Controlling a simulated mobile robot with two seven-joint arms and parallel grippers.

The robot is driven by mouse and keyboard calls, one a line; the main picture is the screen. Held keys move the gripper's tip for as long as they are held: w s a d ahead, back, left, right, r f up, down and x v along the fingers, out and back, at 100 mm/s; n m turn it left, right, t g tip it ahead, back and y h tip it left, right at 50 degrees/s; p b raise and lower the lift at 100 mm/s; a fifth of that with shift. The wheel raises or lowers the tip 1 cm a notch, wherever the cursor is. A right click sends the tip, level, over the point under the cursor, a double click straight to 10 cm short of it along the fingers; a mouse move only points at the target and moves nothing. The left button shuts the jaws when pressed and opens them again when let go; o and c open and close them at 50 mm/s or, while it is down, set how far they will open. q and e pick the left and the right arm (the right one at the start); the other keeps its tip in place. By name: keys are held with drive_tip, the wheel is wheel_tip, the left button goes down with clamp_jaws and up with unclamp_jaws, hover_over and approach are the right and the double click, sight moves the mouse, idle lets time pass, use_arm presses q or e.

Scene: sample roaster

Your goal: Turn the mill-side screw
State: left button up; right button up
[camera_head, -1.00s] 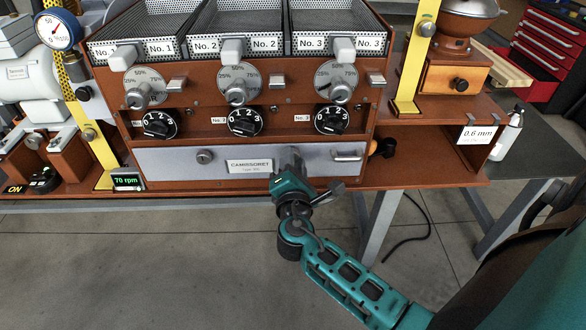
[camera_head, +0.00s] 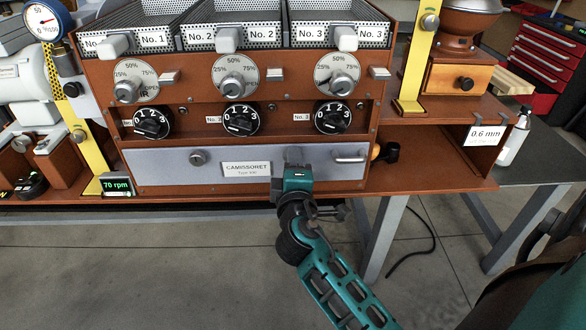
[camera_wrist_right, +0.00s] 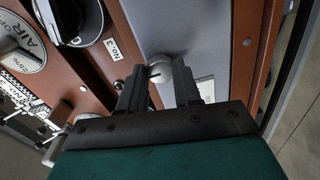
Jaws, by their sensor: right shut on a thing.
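The mill-side screw (camera_wrist_right: 160,70) is a round, silvery head on the grey front panel (camera_head: 225,178). In the right wrist view it sits between the two dark fingertips of my right gripper (camera_wrist_right: 158,80), which is shut on it. A dark slot line shows on the head. The matching screw (camera_head: 198,157) at the panel's left is uncovered. My left gripper is not in view.
Three numbered black knobs (camera_head: 241,117) and percent dials (camera_head: 235,76) sit above the panel. A bar handle (camera_head: 349,157) is just right of my gripper. The mill (camera_head: 459,55) stands at the right. The floor in front is clear.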

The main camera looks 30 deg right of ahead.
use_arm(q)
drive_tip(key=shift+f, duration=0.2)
use_arm(e)
drive_tip(key=shift+m, duration=0.3)
drive_tip(key=o, duration=1.1)
drive_tip(key=shift+c, duration=0.2)
